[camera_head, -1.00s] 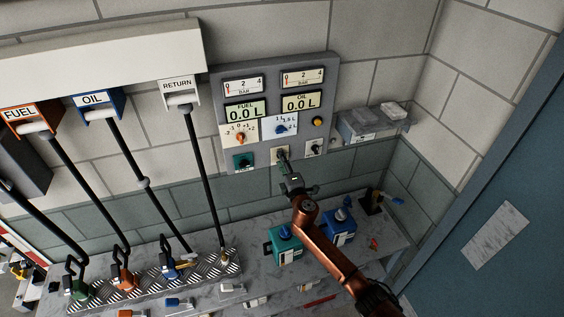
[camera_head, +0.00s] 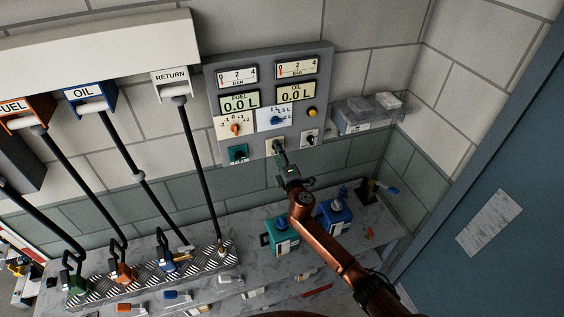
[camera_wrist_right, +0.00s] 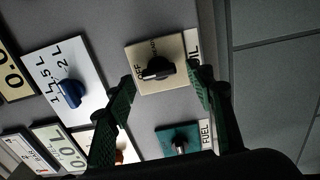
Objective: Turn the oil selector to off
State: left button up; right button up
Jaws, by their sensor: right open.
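The oil selector (camera_wrist_right: 155,68) is a black knob on a cream plate marked OFF, beside an OIL label, in the right wrist view. Its pointer's exact setting is hard to read. In the head view its plate (camera_head: 272,146) sits low in the middle of the grey panel (camera_head: 325,75), partly hidden by my gripper. My right gripper (camera_wrist_right: 164,82) is open, its green fingers on either side of the knob. I cannot tell whether they touch it. In the head view the right gripper (camera_head: 281,153) is at the plate. My left gripper is out of view.
The teal fuel selector (camera_head: 238,153) is left of the oil selector, another black knob (camera_head: 310,139) right. A blue dial (camera_head: 277,119) and orange dial (camera_head: 236,128) sit above. Teal (camera_head: 280,236) and blue (camera_head: 335,216) tanks stand on the bench below.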

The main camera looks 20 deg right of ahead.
jog(key=s, duration=1.1)
jog(key=shift+s+d, duration=0.25)
jog(key=shift+f, duration=0.1)
